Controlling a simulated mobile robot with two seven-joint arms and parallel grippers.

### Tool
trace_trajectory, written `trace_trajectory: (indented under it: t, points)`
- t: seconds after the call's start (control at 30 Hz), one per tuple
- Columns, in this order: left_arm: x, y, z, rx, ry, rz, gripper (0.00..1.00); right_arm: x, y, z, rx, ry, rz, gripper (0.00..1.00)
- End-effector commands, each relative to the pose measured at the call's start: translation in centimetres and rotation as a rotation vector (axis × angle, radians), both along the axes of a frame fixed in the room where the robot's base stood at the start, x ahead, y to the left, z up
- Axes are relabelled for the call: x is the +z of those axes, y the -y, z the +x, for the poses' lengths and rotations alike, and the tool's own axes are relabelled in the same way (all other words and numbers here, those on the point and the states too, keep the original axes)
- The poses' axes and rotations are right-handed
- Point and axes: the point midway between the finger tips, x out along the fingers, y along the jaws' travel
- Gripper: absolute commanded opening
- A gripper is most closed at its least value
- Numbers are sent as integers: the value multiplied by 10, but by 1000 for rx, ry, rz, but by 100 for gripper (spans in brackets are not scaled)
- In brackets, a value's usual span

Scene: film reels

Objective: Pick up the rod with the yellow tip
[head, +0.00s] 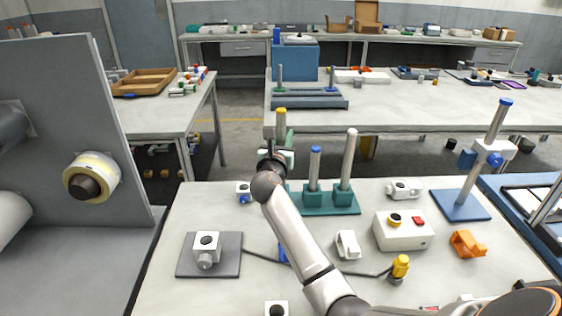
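The rod with the yellow tip (281,122) stands upright just left of the middle of the head view. Its yellow cap is at the top, and its lower part is hidden behind my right arm's wrist. A teal base (330,210) beside it holds a blue-tipped rod (314,168) and a taller pale rod (348,158). My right gripper (284,154) is at the yellow-tipped rod, below its cap. Its fingers are mostly hidden by the wrist, so I cannot tell whether they grip the rod. My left gripper is not in view.
A white box (403,232) with yellow and red buttons, an orange bracket (467,243) and a yellow plug (400,266) lie right of my arm. A blue-based stand (460,205) is farther right. A grey plate (226,262) with a white block lies left.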

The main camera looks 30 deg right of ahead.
Motion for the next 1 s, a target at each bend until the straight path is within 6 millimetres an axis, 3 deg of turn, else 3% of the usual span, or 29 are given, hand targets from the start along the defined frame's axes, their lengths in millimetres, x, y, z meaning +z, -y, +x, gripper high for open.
trace_trajectory:
  t: [0.2, 1.0]
  points:
    - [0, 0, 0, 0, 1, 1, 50, 0, 0, 0, 0, -1, 1, 0]
    - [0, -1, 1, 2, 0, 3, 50, -1, 0, 0, 0, -1, 1, 0]
